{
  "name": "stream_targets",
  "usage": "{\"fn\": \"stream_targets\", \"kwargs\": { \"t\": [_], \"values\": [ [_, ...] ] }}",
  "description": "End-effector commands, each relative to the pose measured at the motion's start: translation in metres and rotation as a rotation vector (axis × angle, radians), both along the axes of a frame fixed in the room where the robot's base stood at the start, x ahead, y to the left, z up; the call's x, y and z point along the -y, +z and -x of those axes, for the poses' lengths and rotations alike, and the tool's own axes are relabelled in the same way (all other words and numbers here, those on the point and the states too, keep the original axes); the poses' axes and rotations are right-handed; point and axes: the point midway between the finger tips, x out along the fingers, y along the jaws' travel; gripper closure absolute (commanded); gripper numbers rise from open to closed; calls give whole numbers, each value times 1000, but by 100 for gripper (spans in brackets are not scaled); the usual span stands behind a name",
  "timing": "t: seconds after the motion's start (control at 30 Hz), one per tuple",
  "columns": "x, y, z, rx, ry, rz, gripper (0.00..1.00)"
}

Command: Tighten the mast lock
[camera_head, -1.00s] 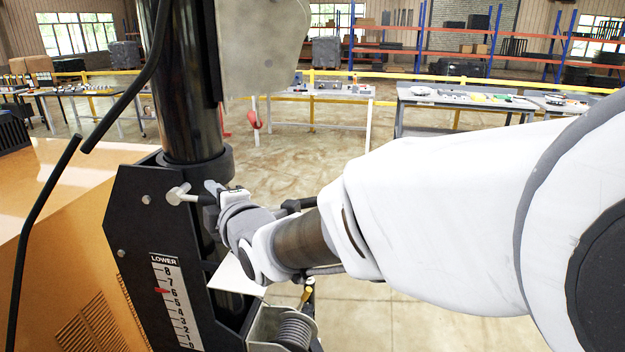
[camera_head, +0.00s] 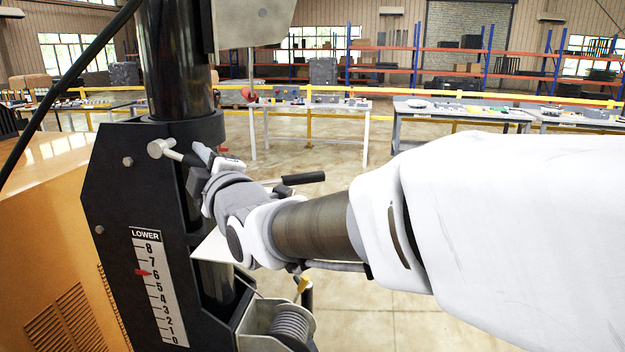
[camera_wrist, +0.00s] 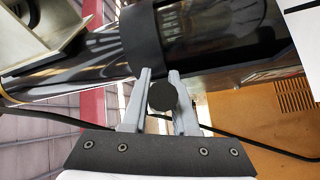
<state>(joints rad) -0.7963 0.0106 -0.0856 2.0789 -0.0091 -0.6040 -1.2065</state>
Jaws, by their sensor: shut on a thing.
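The mast lock is a small T-shaped handle with a pale metal end (camera_head: 160,147), set at the collar (camera_head: 205,130) of the black mast (camera_head: 172,60). My gripper (camera_head: 199,158) is at this handle in the head view, from the right. In the wrist view my gripper (camera_wrist: 160,76) has both fingers closed around the handle, whose dark round end (camera_wrist: 162,96) shows between them. The jaws hide part of the handle. I cannot tell how tight the lock is.
A black bracket with a scale marked LOWER (camera_head: 157,285) is below the lock; its red pointer (camera_head: 142,272) is near 6. A winch drum (camera_head: 290,327) and a dark handle (camera_head: 303,178) are close to my arm. The orange housing (camera_head: 45,240) stands left.

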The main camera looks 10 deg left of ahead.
Motion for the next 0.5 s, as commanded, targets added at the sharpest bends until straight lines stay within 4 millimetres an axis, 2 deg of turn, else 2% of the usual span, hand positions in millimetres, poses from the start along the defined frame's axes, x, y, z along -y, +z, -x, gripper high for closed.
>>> {"fn": "stream_targets", "kwargs": {
  "t": [0.03, 0.5],
  "values": [
    [0, -11, 0, 3, 0, -23, 100],
    [-8, -24, -1, 19, 1, -243, 100]
  ]
}}
